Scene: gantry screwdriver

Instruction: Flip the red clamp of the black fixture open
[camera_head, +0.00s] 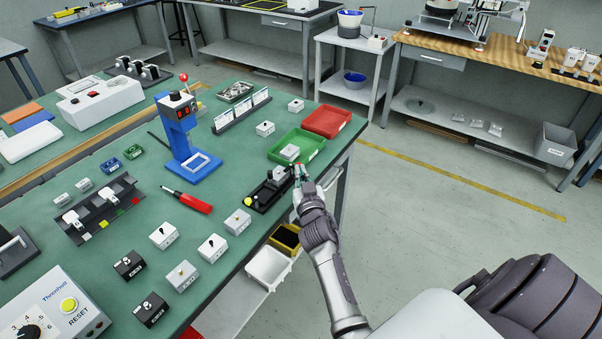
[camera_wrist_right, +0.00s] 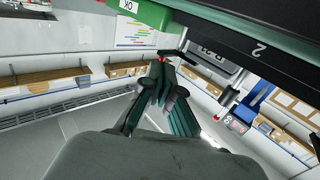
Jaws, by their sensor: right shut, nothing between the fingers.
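The black fixture (camera_head: 262,196) lies near the right edge of the green table, with a yellow button at its near end and a white-grey part on it. In the right wrist view its dark body (camera_wrist_right: 245,35) fills the upper right, with a "2" marking. My right gripper (camera_head: 299,178) is at the fixture's far right end, beside it. In the wrist view its fingers (camera_wrist_right: 160,78) are together and empty. A small red tip (camera_wrist_right: 162,59) on a black bar, probably the clamp, shows right at the fingertips; touching or apart I cannot tell. My left gripper is out of view.
A green tray (camera_head: 313,146) and a red tray (camera_head: 328,121) stand just beyond the fixture. A blue press (camera_head: 180,140) and a red screwdriver (camera_head: 190,202) are to the left. Several small grey boxes stand nearby. The floor right of the table is clear.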

